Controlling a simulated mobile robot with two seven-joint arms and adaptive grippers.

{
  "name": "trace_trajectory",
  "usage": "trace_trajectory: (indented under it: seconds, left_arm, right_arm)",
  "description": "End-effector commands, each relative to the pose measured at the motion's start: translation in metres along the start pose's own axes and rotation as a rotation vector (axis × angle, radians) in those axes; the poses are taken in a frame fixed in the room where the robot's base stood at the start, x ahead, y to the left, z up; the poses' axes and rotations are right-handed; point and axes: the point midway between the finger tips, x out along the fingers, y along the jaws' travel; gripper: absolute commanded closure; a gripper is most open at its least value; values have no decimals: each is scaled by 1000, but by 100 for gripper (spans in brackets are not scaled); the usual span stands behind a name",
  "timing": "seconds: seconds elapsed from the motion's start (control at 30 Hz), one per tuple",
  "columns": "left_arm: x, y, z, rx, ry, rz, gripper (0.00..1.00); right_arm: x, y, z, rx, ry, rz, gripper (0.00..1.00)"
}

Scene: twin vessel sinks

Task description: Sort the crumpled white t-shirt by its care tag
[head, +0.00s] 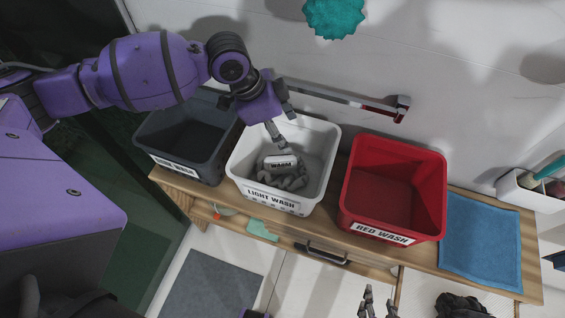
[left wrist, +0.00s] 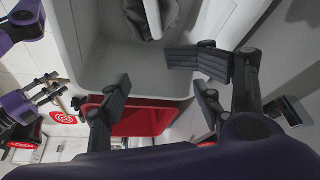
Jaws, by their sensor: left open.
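The crumpled t-shirt (head: 289,183) looks grey and lies bunched in the white bin labelled LIGHT WASH (head: 237,166). A white care tag reading WARM (head: 281,162) shows on top of it. Part of the shirt also shows at the top of the left wrist view (left wrist: 172,14). My left gripper (head: 282,126) is open and empty over the back of the white bin, apart from the shirt. My right gripper (head: 377,303) is at the bottom edge of the head view, with fingers apart and nothing between them.
A dark grey bin (head: 150,133) stands left of the white one, and an empty red bin labelled RED WASH (head: 438,190) stands right. A blue towel (head: 480,243) lies at the counter's right end. A metal wall bar (head: 345,97) runs behind the bins.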

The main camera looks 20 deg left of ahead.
Motion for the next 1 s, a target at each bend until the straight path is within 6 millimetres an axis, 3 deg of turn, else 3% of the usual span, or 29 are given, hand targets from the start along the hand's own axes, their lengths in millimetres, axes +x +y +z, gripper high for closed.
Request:
trace_trajectory:
  seconds: [0.27, 0.7, 1.0]
  left_arm:
    - [-14, -1, 0, 1, 1, -3, 41]
    - [-100, -1, 0, 2, 0, -4, 41]
    - [-121, 0, -1, 1, 1, -1, 41]
  right_arm:
    - [0, -1, 0, -2, -2, -3, 60]
    - [0, 0, 1, -1, -2, -1, 60]
    - [0, 0, 1, -1, -2, 0, 60]
